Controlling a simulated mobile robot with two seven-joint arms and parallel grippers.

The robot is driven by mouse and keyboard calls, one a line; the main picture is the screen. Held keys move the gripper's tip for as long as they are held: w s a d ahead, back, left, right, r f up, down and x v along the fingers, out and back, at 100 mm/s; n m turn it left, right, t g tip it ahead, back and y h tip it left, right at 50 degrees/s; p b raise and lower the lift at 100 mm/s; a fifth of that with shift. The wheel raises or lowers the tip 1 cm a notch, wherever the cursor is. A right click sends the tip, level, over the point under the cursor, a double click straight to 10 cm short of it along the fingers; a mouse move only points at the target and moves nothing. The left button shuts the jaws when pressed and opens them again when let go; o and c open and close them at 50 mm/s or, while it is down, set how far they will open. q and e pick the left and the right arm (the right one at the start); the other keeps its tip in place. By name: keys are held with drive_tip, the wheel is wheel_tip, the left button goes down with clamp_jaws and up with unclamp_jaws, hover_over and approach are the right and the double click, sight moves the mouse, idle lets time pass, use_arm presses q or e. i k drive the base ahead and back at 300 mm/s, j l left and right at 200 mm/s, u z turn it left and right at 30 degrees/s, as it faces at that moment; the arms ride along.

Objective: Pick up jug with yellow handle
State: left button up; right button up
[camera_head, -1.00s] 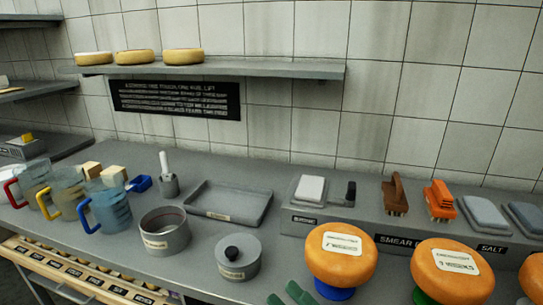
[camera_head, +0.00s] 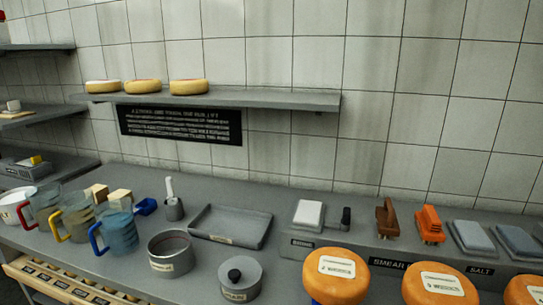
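The jug with the yellow handle (camera_head: 77,219) stands upright on the grey counter at the left. It is a clear jug with contents that look brownish, and its yellow handle is on its left side. It stands between a clear jug with a red handle (camera_head: 44,204) and a bluish jug with a blue handle (camera_head: 121,234), which partly covers its right side. Neither of my grippers is in view.
A round grey pot (camera_head: 171,252), a lidded pot (camera_head: 240,280) and a shallow tray (camera_head: 229,226) stand right of the jugs. Blocks (camera_head: 120,199) lie behind them. Orange cheese wheels (camera_head: 336,276) are at the front right. A shelf (camera_head: 260,97) with cheeses runs along the wall.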

sight(76, 209)
drive_tip(key=u, duration=1.3)
drive_tip(key=z, duration=1.55)
drive_tip(key=u, duration=1.55)
